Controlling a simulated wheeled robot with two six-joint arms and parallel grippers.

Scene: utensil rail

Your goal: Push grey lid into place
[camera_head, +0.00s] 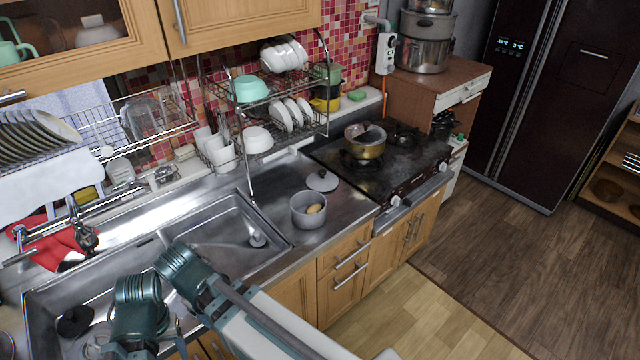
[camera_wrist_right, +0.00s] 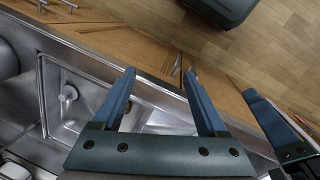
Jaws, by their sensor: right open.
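The grey lid (camera_head: 322,181) lies on the steel counter behind and slightly right of a grey pot (camera_head: 308,210). It has a dark knob on top. The pot stands open, with a brownish round thing inside. My right gripper (camera_wrist_right: 160,88) is open and empty in the right wrist view, above the sink and the cabinet fronts. In the head view, both my arms are at the lower left over the sink, well apart from the lid and pot. A blue finger (camera_wrist_right: 268,118) at the right of the wrist view looks like my left gripper's; its jaw opening is unclear.
The sink (camera_head: 222,240) lies left of the pot. A gas stove (camera_head: 385,165) with a brass-coloured pot (camera_head: 366,142) is to the right. The counter around the grey pot is mostly clear.

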